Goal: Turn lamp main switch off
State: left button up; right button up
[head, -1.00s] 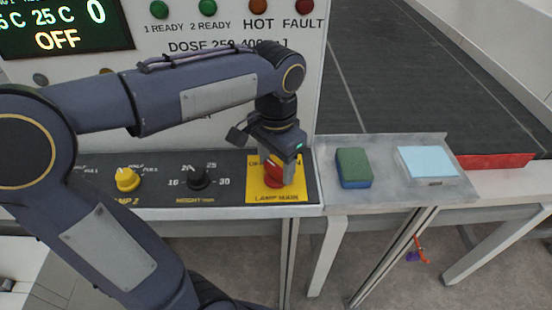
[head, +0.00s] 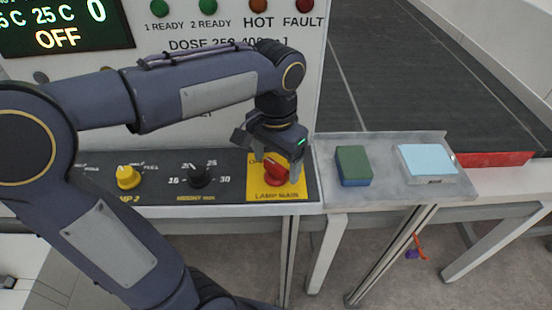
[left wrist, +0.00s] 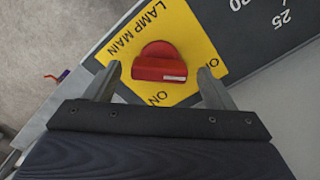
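The lamp main switch is a red rotary knob (head: 274,172) on a yellow plate (head: 264,193) labelled LAMP MAIN, at the right end of the black control panel. In the left wrist view the knob (left wrist: 160,63) shows between my fingers, with a white mark at its right end. That end points toward a partly hidden label starting with O on the right; the ON label is below the knob. My left gripper (left wrist: 160,88) is open, its fingers apart on either side of the knob with visible gaps. In the head view my left gripper (head: 276,170) is over the plate. My right gripper is not in view.
A yellow knob (head: 128,177) and a black height knob (head: 199,176) are left on the same panel. A green-and-blue sponge (head: 354,166) and a light-blue pad (head: 427,161) lie on the metal shelf to the right. A dark conveyor belt (head: 400,80) runs behind.

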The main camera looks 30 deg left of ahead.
aim_at(276, 165)
pick_arm(q)
notch_tip(276, 165, up, 8)
jog(key=shift+f, duration=0.1)
dwell(0.5)
dwell(0.4)
